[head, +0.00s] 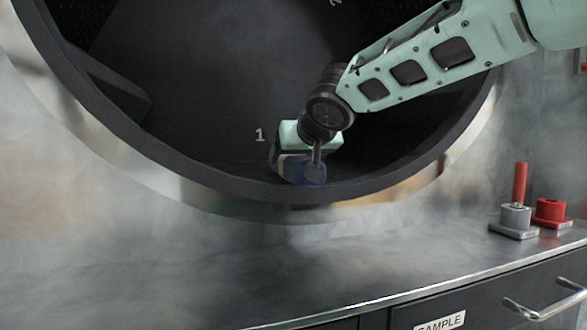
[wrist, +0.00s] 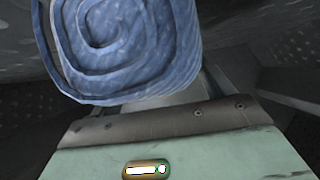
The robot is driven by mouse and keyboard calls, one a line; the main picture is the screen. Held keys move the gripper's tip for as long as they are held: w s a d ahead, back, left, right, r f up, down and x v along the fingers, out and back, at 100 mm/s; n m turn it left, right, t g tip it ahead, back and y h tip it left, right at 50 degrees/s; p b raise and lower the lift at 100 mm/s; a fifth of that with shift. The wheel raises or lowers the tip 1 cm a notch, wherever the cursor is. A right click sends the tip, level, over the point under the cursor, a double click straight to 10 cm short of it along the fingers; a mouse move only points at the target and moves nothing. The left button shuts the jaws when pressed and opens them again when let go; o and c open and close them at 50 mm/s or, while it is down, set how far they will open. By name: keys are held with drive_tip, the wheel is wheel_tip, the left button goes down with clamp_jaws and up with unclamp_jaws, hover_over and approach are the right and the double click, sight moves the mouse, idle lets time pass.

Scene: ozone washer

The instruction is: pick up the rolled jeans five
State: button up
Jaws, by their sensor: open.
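A rolled pair of blue jeans (wrist: 125,45) fills the upper part of the wrist view, its spiral end facing the camera. In the head view a small part of the blue roll (head: 295,168) shows low inside the dark washer drum, near the number 1, mostly hidden behind my wrist. My gripper (head: 312,172) is inside the drum opening, at the roll. The gripper is open. Its fingertips are largely hidden, and I cannot tell whether they touch the jeans.
The round washer drum rim (head: 130,142) curves below and around my arm. A metal counter (head: 200,285) runs in front. A grey switch with a red handle (head: 518,205) and a red knob (head: 551,211) stand at the right. A drawer handle (head: 545,305) juts out below.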

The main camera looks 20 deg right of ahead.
drive_tip(key=shift+w+f, duration=0.25)
drive_tip(key=shift+w, duration=0.25)
drive_tip(key=shift+r, duration=0.1)
drive_tip(key=c, duration=1.3)
